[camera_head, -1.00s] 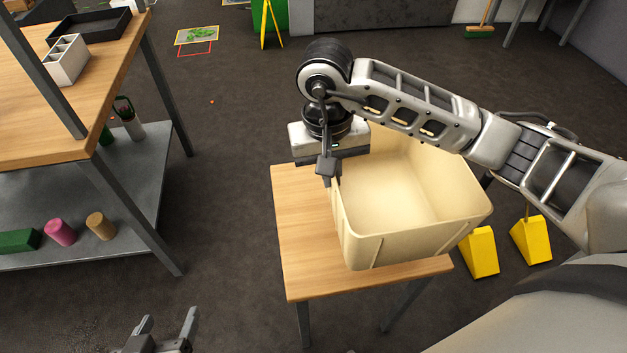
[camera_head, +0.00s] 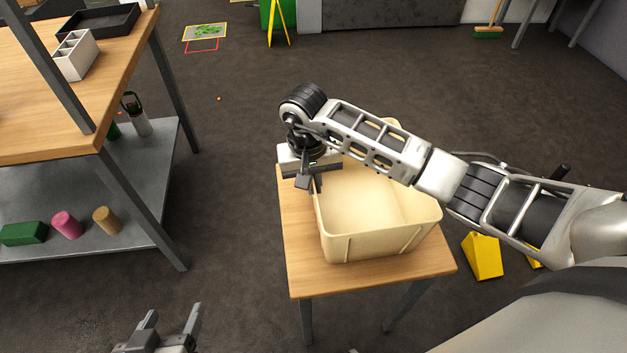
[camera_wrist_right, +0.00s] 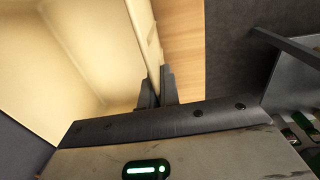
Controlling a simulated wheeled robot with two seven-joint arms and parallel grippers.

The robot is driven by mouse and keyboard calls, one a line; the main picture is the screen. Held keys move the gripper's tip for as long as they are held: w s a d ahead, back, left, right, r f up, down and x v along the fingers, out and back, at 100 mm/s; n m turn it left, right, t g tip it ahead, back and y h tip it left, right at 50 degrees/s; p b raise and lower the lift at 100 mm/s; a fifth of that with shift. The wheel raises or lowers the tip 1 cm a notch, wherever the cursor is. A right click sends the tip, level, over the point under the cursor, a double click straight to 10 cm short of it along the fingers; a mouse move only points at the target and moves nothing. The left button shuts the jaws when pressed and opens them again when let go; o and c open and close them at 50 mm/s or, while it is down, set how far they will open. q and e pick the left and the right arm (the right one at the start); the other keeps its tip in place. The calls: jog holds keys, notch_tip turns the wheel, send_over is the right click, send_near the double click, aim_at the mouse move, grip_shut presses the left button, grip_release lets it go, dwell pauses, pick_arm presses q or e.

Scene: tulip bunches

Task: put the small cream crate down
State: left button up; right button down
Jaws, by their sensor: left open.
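The small cream crate (camera_head: 375,240) is upright and empty, over the top of the small wooden table (camera_head: 300,270). Its base looks on or very close to the wood; I cannot tell whether it touches. My right gripper (camera_head: 311,186) is at the crate's left wall. In the right wrist view its two fingers (camera_wrist_right: 157,88) sit on either side of the crate's wall (camera_wrist_right: 143,40), shut on it. My right forearm hides part of the crate's far side. My left gripper (camera_head: 174,318) is open and empty at the bottom left, away from the table.
A workbench (camera_head: 60,140) with a lower grey shelf (camera_head: 130,225) stands at the left, holding a black tray (camera_head: 95,22) and a white divided box (camera_head: 76,55). Yellow wedges (camera_head: 483,257) stand on the floor right of the table. The floor between bench and table is clear.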

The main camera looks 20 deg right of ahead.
jog(key=shift+f, duration=0.1)
jog(key=c, duration=1.6)
grip_release()
jog(key=shift+c, duration=0.2)
notch_tip(320, 180, up, 12)
jog(key=shift+a, duration=0.45)
jog(key=shift+w, duration=0.1)
